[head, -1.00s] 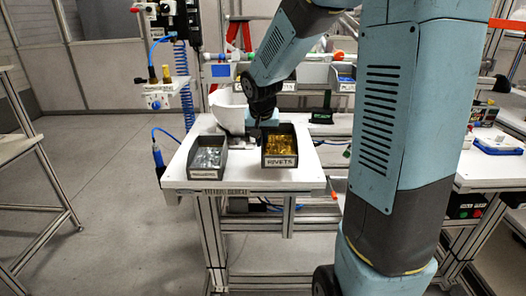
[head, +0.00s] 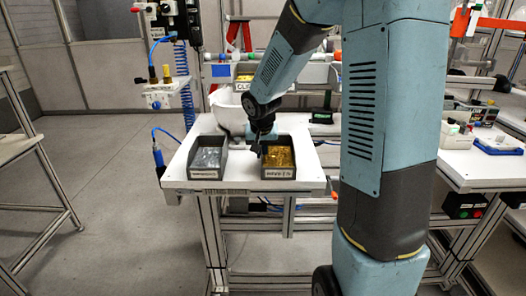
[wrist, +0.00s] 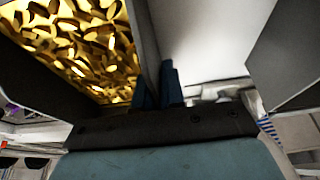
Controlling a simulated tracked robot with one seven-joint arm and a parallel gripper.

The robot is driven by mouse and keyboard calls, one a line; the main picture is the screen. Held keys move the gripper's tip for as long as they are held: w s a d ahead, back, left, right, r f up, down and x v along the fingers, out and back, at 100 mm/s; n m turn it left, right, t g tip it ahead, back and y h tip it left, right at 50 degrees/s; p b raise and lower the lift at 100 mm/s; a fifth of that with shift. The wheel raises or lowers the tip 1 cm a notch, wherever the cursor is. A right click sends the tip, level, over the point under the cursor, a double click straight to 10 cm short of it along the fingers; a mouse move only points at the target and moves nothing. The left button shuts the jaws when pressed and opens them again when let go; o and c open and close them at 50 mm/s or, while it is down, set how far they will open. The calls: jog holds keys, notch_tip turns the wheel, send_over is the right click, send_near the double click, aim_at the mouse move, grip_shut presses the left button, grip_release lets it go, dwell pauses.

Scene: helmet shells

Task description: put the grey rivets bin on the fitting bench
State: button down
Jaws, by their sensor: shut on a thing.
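The grey rivets bin (head: 278,173), an open-topped box filled with gold-coloured rivets, is at the right part of a small white bench (head: 240,186). Its base looks level with the bench top; I cannot see whether it touches. The label on the bench edge is too small to read. My gripper (head: 262,150) is shut on the bin's left wall. In the wrist view, the blue fingers (wrist: 158,88) straddle that wall, with the rivets (wrist: 75,45) to the left. The bin looks upright.
Another grey bin (head: 207,176) with silvery parts stands on the bench to the left, with a narrow gap between. A white rounded object (head: 228,108) is behind. A blue coiled hose (head: 186,85) hangs at the back left. Another workbench (head: 480,167) stands at the right.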

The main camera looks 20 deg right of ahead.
jog(key=c, duration=1.2)
grip_release()
jog(key=shift+c, duration=0.2)
jog(key=shift+r, duration=0.1)
jog(key=v, duration=1)
jog(key=shift+s+r, duration=0.15)
jog(key=shift+r, duration=0.15)
jog(key=shift+v, duration=0.9)
jog(key=s+r+n+t, duration=0.1)
jog(key=s+r, duration=0.1)
jog(key=s, duration=1)
jog(key=s+d+r+n+y, duration=0.1)
jog(key=s+r+n, duration=0.1)
jog(key=s, duration=1)
jog(key=shift+d+r+n+t, duration=0.3)
jog(key=shift+r+t, duration=0.1)
jog(key=shift+r, duration=0.4)
jog(key=shift+s, duration=0.1)
